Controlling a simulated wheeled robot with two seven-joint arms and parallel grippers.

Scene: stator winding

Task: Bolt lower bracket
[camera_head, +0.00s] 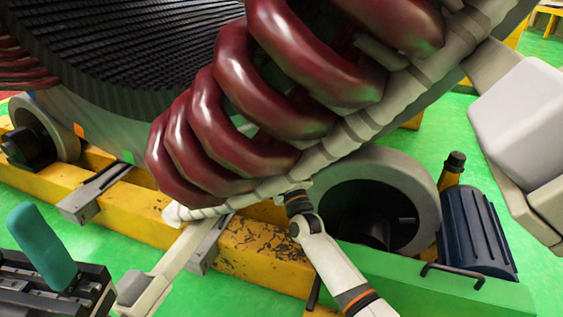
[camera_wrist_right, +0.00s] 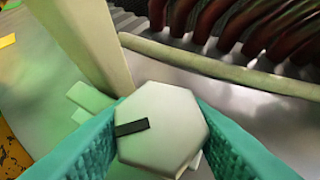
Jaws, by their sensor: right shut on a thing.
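In the right wrist view my right gripper (camera_wrist_right: 155,150) has its two teal fingers closed on the sides of a pale grey hexagonal bolt (camera_wrist_right: 165,125). A short black mark shows on the bolt's head. A beige bar (camera_wrist_right: 88,38), perhaps part of the bracket, rises beside it. In the head view a pale bar (camera_head: 172,268) runs from the lower end of the coil ring down to the front left. My left gripper (camera_head: 42,246) is at the lower left, with a teal finger showing, away from the coils. My right gripper's fingers do not show in the head view.
Dark red coils (camera_head: 225,125) and a beige banded ring (camera_head: 350,130) fill the middle. Below are a yellow beam (camera_head: 265,250), a large grey roller (camera_head: 400,180) and a blue motor (camera_head: 478,235). A white jointed arm (camera_head: 330,260) reaches up near the ring.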

